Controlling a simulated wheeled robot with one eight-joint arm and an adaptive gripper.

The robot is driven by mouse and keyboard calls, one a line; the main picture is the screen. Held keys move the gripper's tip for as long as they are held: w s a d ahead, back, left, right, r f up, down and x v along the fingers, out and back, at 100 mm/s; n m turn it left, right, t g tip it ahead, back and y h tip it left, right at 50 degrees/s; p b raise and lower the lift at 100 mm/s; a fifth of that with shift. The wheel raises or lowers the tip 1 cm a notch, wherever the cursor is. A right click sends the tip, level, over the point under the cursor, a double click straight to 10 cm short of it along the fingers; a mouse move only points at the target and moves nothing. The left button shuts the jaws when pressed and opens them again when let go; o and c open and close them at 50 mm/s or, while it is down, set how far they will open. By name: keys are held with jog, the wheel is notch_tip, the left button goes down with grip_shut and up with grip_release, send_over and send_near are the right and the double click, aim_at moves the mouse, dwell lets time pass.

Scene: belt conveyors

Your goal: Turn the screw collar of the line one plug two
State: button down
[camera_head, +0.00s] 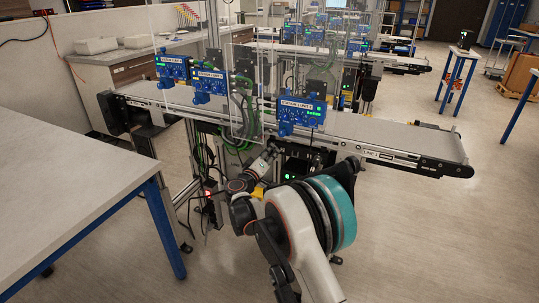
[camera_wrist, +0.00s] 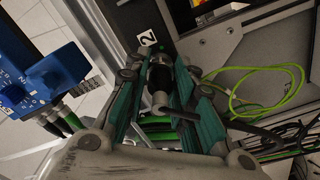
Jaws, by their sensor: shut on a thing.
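The line one plug two (camera_wrist: 160,98) shows in the wrist view as a dark and grey cylinder in front of a dark panel, just below a white label reading 2 (camera_wrist: 147,39). Its screw collar (camera_wrist: 160,74) lies between the fingertips of my gripper (camera_wrist: 161,79). The teal fingers are shut on the collar from both sides. In the head view my gripper (camera_head: 268,158) reaches under the near conveyor, where the plug is too small to make out. The fingers hide the collar's sides.
The near conveyor belt (camera_head: 375,132) runs above my gripper. Blue control boxes (camera_head: 301,112) hang at its edge; one blue box (camera_wrist: 40,75) is at the left in the wrist view. A loose yellow-green cable (camera_wrist: 265,95) lies at the right. A table (camera_head: 65,185) stands at the left.

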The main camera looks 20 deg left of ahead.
jog(key=shift+m, duration=0.4)
jog(key=c, duration=1.3)
grip_release()
jog(key=shift+s, duration=0.1)
jog(key=s, duration=0.8)
jog(key=s+a, duration=0.1)
jog(key=s, duration=0.2)
jog(key=shift+s+f, duration=0.1)
jog(key=shift+s, duration=0.3)
